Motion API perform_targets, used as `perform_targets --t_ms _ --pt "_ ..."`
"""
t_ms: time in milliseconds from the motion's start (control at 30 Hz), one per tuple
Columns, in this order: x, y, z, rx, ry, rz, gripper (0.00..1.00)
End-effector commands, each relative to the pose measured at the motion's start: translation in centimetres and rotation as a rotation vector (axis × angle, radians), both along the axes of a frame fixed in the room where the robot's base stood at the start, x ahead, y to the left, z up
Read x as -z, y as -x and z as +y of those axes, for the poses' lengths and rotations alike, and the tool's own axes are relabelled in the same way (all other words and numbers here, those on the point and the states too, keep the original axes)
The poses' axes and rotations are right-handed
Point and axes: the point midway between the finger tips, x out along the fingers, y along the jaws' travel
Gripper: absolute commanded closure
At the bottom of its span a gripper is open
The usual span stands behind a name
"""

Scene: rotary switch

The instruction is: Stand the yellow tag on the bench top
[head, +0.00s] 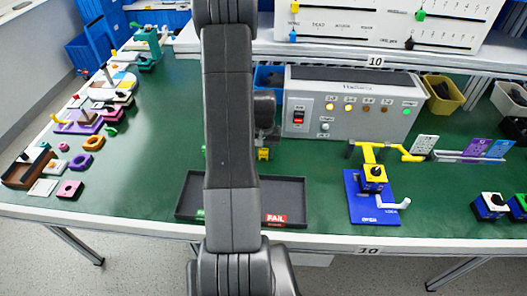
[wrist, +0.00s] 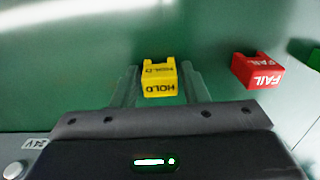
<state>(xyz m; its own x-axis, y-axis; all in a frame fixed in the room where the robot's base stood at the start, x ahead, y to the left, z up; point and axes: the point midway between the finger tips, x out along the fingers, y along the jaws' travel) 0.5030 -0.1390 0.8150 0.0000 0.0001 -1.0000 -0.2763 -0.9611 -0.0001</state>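The yellow tag (wrist: 159,86), marked HOLD, shows in the wrist view between the two fingers of my gripper (wrist: 160,82). A narrow gap shows on either side of it, so the fingers look open around or above it, not closed on it. The tag looks upright, and about the same size as the red tag nearby. In the head view the yellow tag (head: 263,154) shows just right of my arm, on or close to the green bench top (head: 150,170). My arm hides most of my gripper there.
A red FAIL tag (wrist: 257,70) and a green tag (wrist: 315,59) stand beside the yellow one. A dark tray (head: 292,190) lies in front of it. The grey control box (head: 345,112) stands behind, and a blue switch plate (head: 372,205) is at right.

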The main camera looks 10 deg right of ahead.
Motion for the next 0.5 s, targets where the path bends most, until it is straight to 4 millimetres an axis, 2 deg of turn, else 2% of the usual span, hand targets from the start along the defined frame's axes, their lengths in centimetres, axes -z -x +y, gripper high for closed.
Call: perform_targets --t_ms 333,500 --pt "-0.2 0.0 0.0 0.0 0.0 0.0 0.49" --pt "-1.2 -0.1 0.0 0.0 0.001 -0.004 0.49"
